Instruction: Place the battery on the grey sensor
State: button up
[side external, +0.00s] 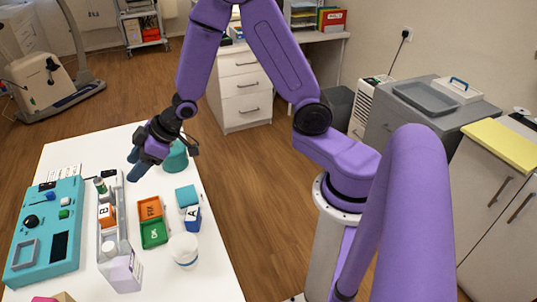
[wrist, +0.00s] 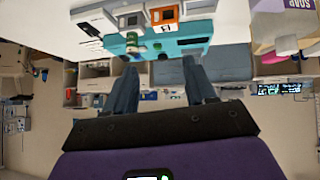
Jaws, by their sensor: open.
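My gripper (side external: 139,166) is open and empty, held above the far part of the white table. In the wrist view its two fingers (wrist: 160,72) are spread apart with nothing between them. I cannot tell which thing is the grey sensor. A grey square frame (side external: 25,254) lies on the teal panel (side external: 41,237), left of the tray.
An orange block marked B (side external: 106,214) is in the grey tray. Right of it are an orange and green FIX/OK tray (side external: 151,222), a teal cube (side external: 187,196), a blue A block (side external: 193,219), a white cup (side external: 184,250) and a teal container (side external: 176,158).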

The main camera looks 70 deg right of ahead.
jog(key=s+d+r+n+g+h, duration=0.1)
jog(key=s+d+r+g, duration=0.1)
jog(key=s, duration=0.8)
jog(key=s+d+r+n+g+h, duration=0.1)
jog(key=s+d+r+g+h, duration=0.1)
jog(key=s, duration=0.9)
jog(key=s+d+r+n+g+h, duration=0.1)
jog(key=s+d+r+n+g, duration=0.1)
jog(key=s, duration=0.9)
jog(key=shift+s+r+g+h, duration=0.2)
jog(key=shift+r+g+h, duration=0.2)
jog(key=shift+r+g, duration=0.3)
